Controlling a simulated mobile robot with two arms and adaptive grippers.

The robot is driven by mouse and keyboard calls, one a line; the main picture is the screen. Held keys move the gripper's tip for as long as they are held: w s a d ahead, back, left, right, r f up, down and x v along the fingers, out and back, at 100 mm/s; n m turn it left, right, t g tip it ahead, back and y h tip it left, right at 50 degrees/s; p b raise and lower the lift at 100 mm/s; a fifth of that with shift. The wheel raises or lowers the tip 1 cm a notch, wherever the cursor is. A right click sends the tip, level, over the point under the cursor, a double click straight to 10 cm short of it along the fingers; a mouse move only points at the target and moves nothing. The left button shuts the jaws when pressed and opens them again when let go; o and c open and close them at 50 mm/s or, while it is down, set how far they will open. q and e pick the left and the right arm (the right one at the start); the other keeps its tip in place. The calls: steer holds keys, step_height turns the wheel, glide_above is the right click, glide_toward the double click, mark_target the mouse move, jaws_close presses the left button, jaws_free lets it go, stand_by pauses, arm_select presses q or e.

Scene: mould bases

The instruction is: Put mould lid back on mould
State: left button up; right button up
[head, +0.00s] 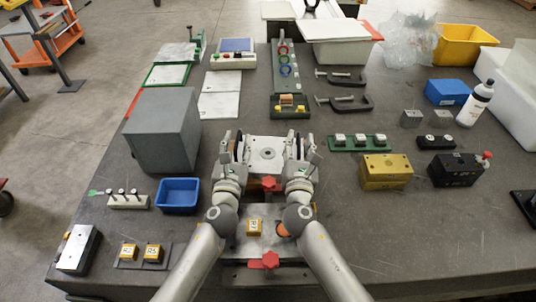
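A light grey metal plate with a round centre hole, which looks like the mould lid (267,154), lies flat near the table's middle. My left gripper (233,147) is at its left edge and my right gripper (299,147) is at its right edge. Their fingers point away from me. I cannot tell whether they are closed on the plate or only beside it, or whether the plate is lifted. Nearer me, between my forearms, is a grey metal block, apparently the mould (274,217), with a yellow marked piece (254,227) on it. My arms partly hide its sides.
Red star knobs stand behind (269,183) and in front (270,260) of the mould. A blue tray (177,195) and grey box (162,130) are left. A green strip with white blocks (359,146) and a gold block (386,171) are right. The table's front right is clear.

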arm_select(q)
steer(key=shift+w+d+r, duration=0.1)
steer(key=shift+w, duration=0.15)
arm_select(e)
steer(key=shift+w+r, duration=0.1)
steer(key=shift+w, duration=0.25)
arm_select(q)
jaws_close()
arm_select(e)
jaws_close()
arm_select(q)
steer(key=shift+w+r, duration=0.1)
steer(key=shift+r, duration=0.1)
arm_select(e)
steer(key=shift+w+r, duration=0.1)
steer(key=shift+r, duration=0.05)
